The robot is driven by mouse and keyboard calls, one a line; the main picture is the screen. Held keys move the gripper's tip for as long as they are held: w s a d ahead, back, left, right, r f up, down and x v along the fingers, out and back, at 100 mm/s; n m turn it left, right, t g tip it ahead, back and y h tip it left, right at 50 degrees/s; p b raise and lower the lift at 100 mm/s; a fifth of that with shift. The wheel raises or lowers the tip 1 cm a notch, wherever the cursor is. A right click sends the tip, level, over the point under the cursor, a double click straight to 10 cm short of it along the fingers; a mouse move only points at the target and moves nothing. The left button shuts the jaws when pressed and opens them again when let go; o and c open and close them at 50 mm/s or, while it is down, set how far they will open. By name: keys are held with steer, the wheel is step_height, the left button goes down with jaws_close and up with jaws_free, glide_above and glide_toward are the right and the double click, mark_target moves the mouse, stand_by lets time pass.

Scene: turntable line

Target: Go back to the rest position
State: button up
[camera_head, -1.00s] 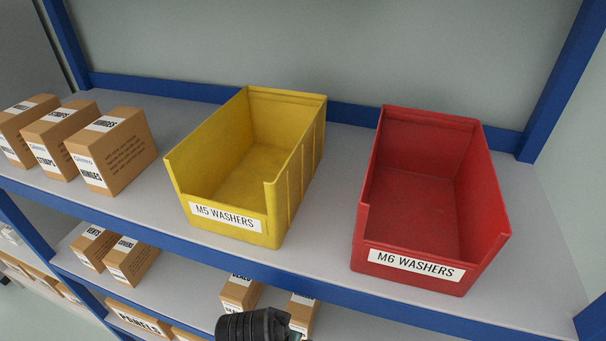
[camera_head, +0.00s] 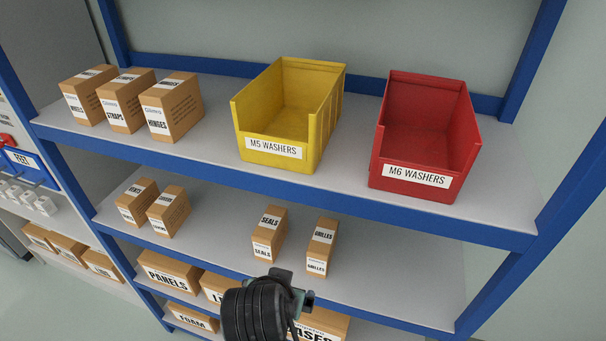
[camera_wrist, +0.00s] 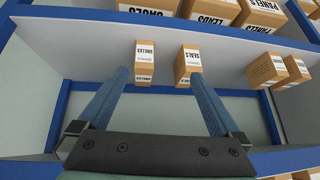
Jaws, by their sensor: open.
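My gripper (camera_wrist: 159,76) shows in the wrist view with its two blue fingers spread wide apart. It is open, and nothing is held between the fingers. Beyond the fingertips are a GRILLES box (camera_wrist: 144,62) on the left and a SEALS box (camera_wrist: 187,64) on the right, in a picture that appears upside down. In the head view, a dark part of my arm shows at the bottom centre, in front of the lower shelves; the fingers cannot be made out there.
A yellow M5 WASHERS bin (camera_head: 288,112) and a red M6 WASHERS bin (camera_head: 425,135) stand on the upper shelf (camera_head: 215,150), both seemingly empty. The SEALS box (camera_head: 270,232) and GRILLES box (camera_head: 321,247) stand below. A blue post (camera_head: 545,235) bounds the right.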

steer(key=w+d+r+n+t, duration=0.1)
steer(key=w+r+t, duration=0.15)
steer(key=r, duration=0.75)
steer(key=w+d+r+n+t, duration=0.15)
steer(key=r+t, duration=0.25)
steer(key=r, duration=0.6)
steer(key=w+d+r+n+t, duration=0.1)
steer(key=w+r+t, duration=0.25)
steer(key=r, duration=0.65)
steer(key=s+r+t+b, duration=1)
steer(key=s+r, duration=0.3)
steer(key=r, duration=0.1)
steer(key=shift+s+r+y, duration=0.2)
steer(key=shift+s+y, duration=0.05)
steer(key=shift+y, duration=0.15)
steer(key=shift+d+m, duration=0.1)
steer(key=shift+m, duration=0.15)
